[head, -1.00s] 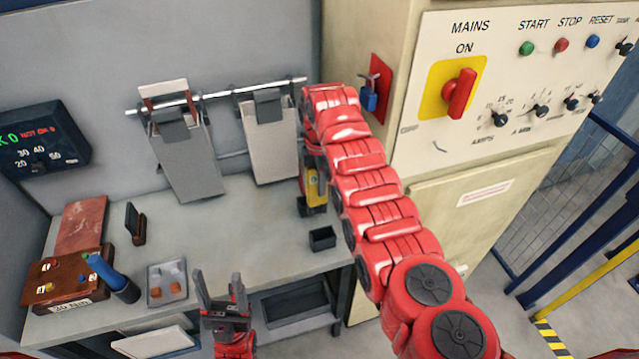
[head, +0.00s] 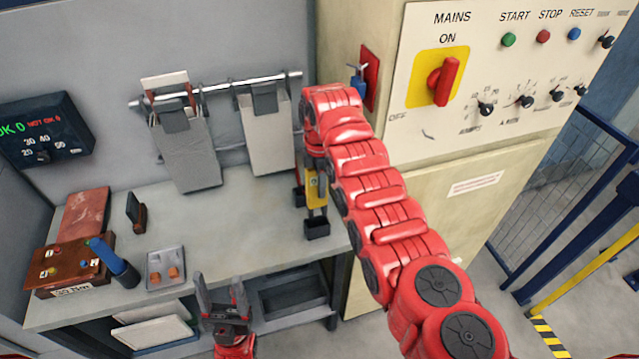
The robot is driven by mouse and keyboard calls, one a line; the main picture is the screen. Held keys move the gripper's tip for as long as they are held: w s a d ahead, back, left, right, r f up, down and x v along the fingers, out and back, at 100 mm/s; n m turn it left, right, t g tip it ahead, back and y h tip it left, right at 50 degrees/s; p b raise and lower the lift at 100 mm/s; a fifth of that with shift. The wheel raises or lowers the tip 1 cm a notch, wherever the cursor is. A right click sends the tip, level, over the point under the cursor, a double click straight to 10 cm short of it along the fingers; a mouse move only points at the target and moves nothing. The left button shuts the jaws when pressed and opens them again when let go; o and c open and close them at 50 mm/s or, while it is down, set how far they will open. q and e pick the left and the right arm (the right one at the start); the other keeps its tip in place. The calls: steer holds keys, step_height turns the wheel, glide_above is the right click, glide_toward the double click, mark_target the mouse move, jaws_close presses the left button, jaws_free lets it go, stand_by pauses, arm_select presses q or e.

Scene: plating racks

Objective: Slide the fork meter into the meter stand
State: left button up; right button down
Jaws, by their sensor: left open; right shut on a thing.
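The meter's lower end is right at or just above the small black open-topped meter stand (head: 317,230). I cannot tell whether it is inside the stand's opening. My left gripper (head: 222,294) is open and empty, pointing up in front of the bench's front edge.
Another small dark box (head: 298,198) is partly hidden behind the meter. Grey plates hang on a rail (head: 220,88) at the back wall. A grey tray (head: 166,284), a blue-handled tool (head: 112,262) and a brown box (head: 70,277) stand left. The bench (head: 240,215) middle is clear.

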mark_target(319, 204)
steer(key=shift+w+f, duration=0.15)
steer(key=shift+f, duration=0.45)
steer(key=shift+s+f+b, duration=0.2)
steer(key=shift+f+b, duration=0.9)
steer(key=shift+f, duration=0.1)
step_height(319, 204, down, 2)
steer(key=shift+w+f+b, duration=0.1)
steer(key=shift+b, duration=0.7)
steer(key=shift+f+b, duration=1)
steer(key=shift+f, duration=0.25)
steer(key=shift+c, duration=2.4)
jaws_free()
steer(key=shift+r, duration=0.1)
